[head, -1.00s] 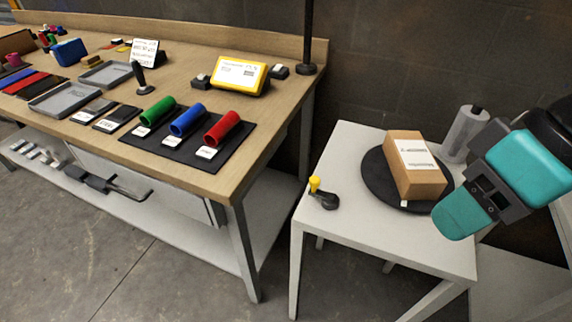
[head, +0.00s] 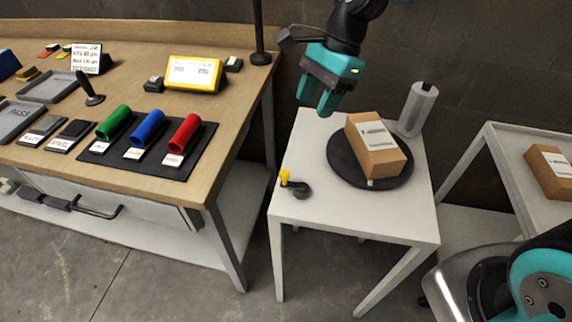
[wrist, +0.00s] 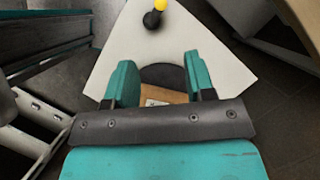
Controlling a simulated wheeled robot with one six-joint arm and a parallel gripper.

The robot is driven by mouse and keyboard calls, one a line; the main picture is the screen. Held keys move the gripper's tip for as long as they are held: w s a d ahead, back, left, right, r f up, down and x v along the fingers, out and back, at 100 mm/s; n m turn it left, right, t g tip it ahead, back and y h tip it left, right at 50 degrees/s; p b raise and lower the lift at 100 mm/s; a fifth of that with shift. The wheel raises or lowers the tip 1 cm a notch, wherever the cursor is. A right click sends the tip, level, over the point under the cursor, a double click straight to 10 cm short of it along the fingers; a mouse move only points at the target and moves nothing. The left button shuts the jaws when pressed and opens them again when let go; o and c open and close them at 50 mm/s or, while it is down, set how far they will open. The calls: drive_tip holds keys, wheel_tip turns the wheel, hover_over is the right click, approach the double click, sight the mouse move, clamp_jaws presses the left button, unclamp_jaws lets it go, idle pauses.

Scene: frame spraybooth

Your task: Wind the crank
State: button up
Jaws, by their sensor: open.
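The crank (head: 297,186) is a dark lever with a yellow knob (head: 284,177), at the front left corner of the white table (head: 385,222). It also shows in the wrist view (wrist: 153,19), at the top. A black round turntable (head: 345,166) on the table bears a brown cardboard box (head: 377,150) with a white label. My gripper (head: 327,108) is teal, open and empty. It hangs above the table's back left part, apart from the crank. In the wrist view the jaws (wrist: 160,80) stand apart, with the turntable and part of the box between them.
A grey cylinder (head: 417,108) stands behind the box. A black post (head: 259,30) rises at the workbench's right end. The workbench (head: 215,105) holds green, blue and red tubes. A white shelf (head: 497,150) with another box stands right. The table's front is clear.

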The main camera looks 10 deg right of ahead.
sight(285, 172)
drive_tip(key=x, duration=1.7)
drive_tip(key=shift+a+f, duration=0.2)
drive_tip(key=shift+s, duration=0.1)
drive_tip(key=c, duration=0.9)
